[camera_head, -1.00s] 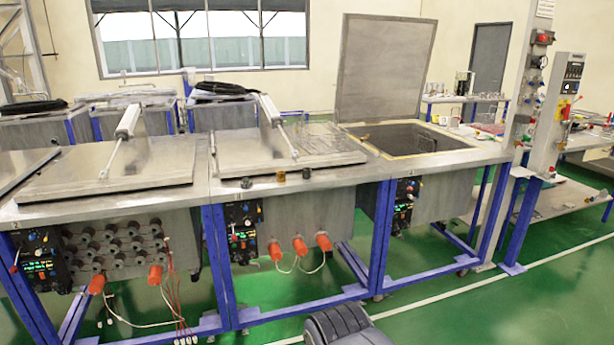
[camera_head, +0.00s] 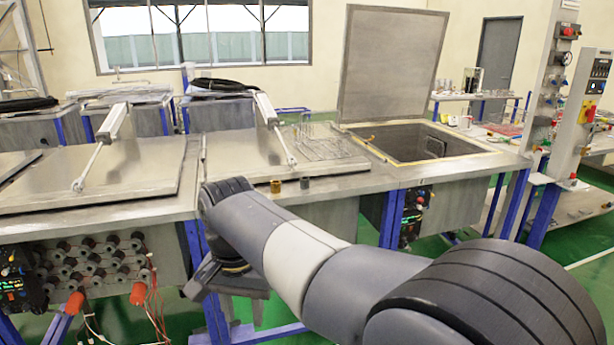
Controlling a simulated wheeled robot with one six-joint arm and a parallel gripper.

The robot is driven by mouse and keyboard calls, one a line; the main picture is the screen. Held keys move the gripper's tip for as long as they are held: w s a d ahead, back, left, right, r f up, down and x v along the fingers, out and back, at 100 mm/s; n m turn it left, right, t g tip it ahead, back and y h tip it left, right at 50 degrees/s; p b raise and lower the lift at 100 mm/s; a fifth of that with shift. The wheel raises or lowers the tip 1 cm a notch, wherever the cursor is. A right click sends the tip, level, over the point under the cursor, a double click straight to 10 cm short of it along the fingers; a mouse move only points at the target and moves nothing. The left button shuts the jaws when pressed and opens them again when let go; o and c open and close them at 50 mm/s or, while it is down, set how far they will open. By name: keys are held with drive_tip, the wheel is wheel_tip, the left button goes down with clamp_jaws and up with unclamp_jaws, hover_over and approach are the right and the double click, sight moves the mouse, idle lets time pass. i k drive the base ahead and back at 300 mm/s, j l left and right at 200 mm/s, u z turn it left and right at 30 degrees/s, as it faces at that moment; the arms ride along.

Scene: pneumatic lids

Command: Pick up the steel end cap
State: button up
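A small grey cap (camera_head: 305,183), which looks like the steel end cap, stands on the front edge of the middle steel bench. A brass-coloured cap (camera_head: 275,186) stands just left of it. My arm reaches in from the lower right, and its wrist is left of both caps. My gripper (camera_head: 228,285) hangs in front of the bench, below the bench top and apart from the caps. It is dark and partly hidden by my wrist, so its finger opening is unclear.
The middle closed lid (camera_head: 235,160) lies behind the caps, with a wire basket (camera_head: 322,143) on its right side. At the right, a raised lid (camera_head: 390,70) stands over an open tank (camera_head: 420,142). A control post (camera_head: 555,90) stands farther right.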

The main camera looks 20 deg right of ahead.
sight(304, 182)
drive_tip(key=i+l, duration=0.4)
drive_tip(key=i, duration=0.2)
drive_tip(key=i+l, duration=0.85)
drive_tip(key=i, duration=0.3)
drive_tip(key=i+l, duration=0.45)
drive_tip(key=i, duration=0.15)
drive_tip(key=j+u, duration=0.05)
